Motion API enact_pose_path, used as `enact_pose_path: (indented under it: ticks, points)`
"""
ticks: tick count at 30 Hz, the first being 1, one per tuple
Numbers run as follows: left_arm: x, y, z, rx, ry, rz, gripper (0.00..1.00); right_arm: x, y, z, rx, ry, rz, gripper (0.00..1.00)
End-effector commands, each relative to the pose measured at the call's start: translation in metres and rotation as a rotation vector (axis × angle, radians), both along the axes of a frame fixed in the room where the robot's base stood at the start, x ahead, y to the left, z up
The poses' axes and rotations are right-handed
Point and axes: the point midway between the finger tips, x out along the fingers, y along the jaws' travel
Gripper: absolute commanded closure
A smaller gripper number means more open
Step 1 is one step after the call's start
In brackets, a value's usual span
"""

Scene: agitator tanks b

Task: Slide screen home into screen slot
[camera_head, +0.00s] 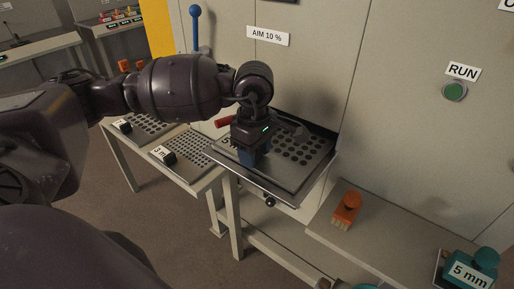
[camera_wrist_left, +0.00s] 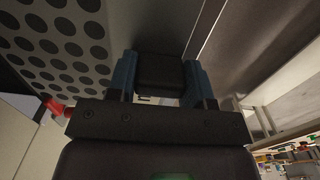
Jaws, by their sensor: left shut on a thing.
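The screen (camera_head: 310,152) is a grey plate with large dark round holes, lying on a ledge at the machine's front. It also shows in the left wrist view (camera_wrist_left: 62,45). My left gripper (camera_head: 250,158) reaches down over the screen's left part. In the left wrist view its blue fingers (camera_wrist_left: 160,78) are shut on the screen's black handle (camera_wrist_left: 160,70). The screen slot is at the machine front (camera_head: 320,125); the arm and gripper hide part of the screen, and I cannot tell how deep it sits. My right gripper is not in view.
Other perforated screens with black handles lie on a side table (camera_head: 190,165). A red handle (camera_head: 224,121) is beside my gripper, and a black knob (camera_head: 270,202) below the ledge. An orange brush (camera_head: 347,208) and a teal "5 mm" block (camera_head: 470,273) are at lower right.

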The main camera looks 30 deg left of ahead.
Motion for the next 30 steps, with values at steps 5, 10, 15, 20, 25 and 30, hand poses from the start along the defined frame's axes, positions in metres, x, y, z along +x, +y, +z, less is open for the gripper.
enact_pose_path:
  ticks: [5, 10, 15, 20, 25, 30]
  points:
    - [-0.006, 0.000, 0.001, 0.000, -0.003, -0.001, 0.89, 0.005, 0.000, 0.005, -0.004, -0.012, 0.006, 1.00]
    - [-0.011, 0.001, 0.001, 0.000, -0.002, -0.001, 0.89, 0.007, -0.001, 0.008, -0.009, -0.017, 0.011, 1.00]
    - [-0.016, 0.001, 0.001, 0.000, -0.003, -0.001, 0.89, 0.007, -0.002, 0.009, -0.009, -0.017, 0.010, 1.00]
    - [-0.021, 0.002, 0.001, 0.000, -0.003, 0.000, 0.89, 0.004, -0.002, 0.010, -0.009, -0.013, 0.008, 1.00]
    - [-0.027, 0.002, 0.001, 0.000, -0.003, -0.001, 0.89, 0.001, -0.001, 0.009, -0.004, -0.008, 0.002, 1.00]
    - [-0.031, 0.002, 0.001, 0.000, -0.002, -0.001, 0.89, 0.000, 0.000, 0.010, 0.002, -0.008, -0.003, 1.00]
